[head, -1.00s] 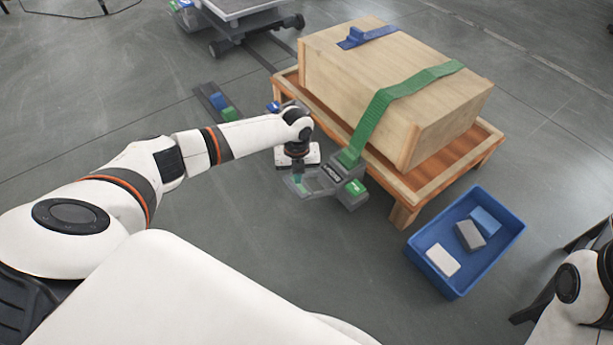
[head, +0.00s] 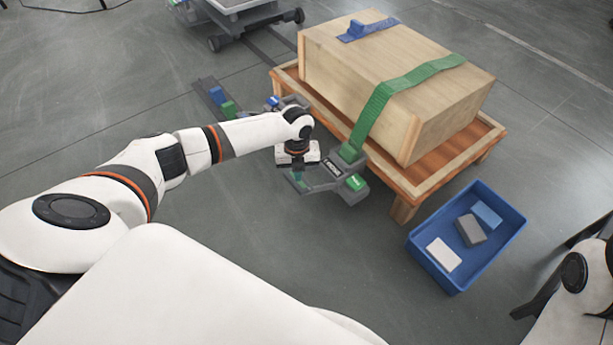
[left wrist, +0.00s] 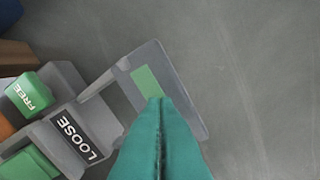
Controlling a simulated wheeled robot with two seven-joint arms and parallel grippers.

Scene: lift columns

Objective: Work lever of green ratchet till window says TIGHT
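The green ratchet (head: 345,184) sits low beside the wooden pallet, at the end of the green strap (head: 375,112). In the left wrist view its black window (left wrist: 76,135) reads LOOSE, and a green tab (left wrist: 30,94) reads FREE. Its grey lever (left wrist: 184,72) is a flat frame with a green pad (left wrist: 146,80). My left gripper (left wrist: 158,102) has its teal fingers together, tips overlapping the edge of the pad. I cannot tell whether they touch it. In the head view the left gripper (head: 297,174) is over the lever end. My right gripper is not in view.
A wooden crate (head: 450,110) stands on the pallet (head: 400,188), with a blue strap piece (head: 358,32) on top. Blue and green pieces (head: 221,100) lie behind my left arm. A blue bin (head: 452,283) with several blocks is at right. Open floor lies in front.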

